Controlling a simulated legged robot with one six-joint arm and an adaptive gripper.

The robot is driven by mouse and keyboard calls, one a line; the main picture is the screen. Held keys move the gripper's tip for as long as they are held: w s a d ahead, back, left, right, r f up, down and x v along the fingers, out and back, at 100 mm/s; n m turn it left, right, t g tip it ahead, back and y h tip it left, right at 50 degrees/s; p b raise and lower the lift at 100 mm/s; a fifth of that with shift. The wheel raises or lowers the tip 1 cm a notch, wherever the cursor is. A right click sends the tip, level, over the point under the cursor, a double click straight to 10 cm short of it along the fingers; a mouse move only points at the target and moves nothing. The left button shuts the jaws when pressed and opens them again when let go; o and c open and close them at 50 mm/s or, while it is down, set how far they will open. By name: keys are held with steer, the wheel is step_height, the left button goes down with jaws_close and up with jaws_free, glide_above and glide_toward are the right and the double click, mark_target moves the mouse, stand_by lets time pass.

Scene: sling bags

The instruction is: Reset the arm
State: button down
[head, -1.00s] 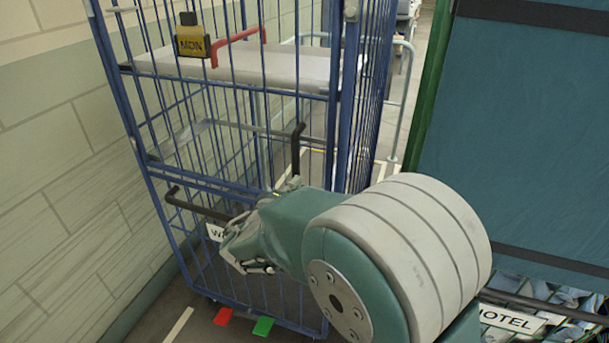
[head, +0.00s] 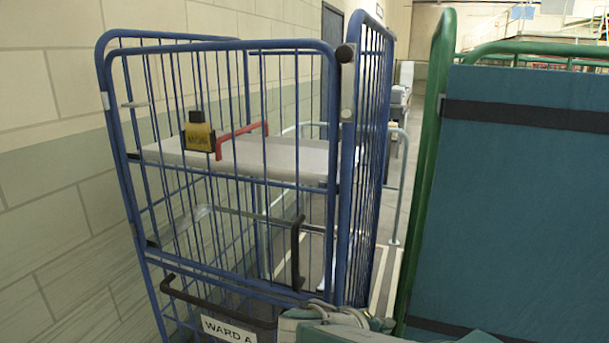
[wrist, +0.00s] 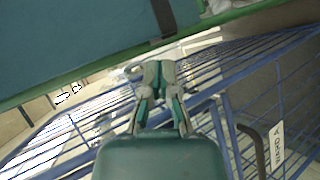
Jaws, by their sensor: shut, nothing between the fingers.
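My gripper (head: 345,316) shows at the bottom edge of the head view, in front of the lower right part of the blue wire cage trolley (head: 225,48). Most of my arm is below the frame there. In the wrist view my gripper (wrist: 160,72) has its fingers together with nothing between them. The blue bars of the trolley (wrist: 245,48) run behind and to the right of it. I cannot tell how far the fingertips are from the bars.
A green-framed trolley with a teal panel (head: 520,210) stands close on the right. A block wall (head: 50,180) runs along the left.

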steer(key=s+d+m+g+y, duration=0.3)
steer(key=s+d+y, duration=0.15)
steer(key=s, duration=0.35)
steer(key=s+a+m+t+y, duration=0.1)
steer(key=s+a+m+y, duration=0.1)
steer(key=s+y, duration=0.3)
steer(key=shift+s+a+r+m, duration=0.35)
steer(key=shift+s+m, duration=0.45)
steer(key=shift+s, duration=0.4)
steer(key=shift+y, duration=0.25)
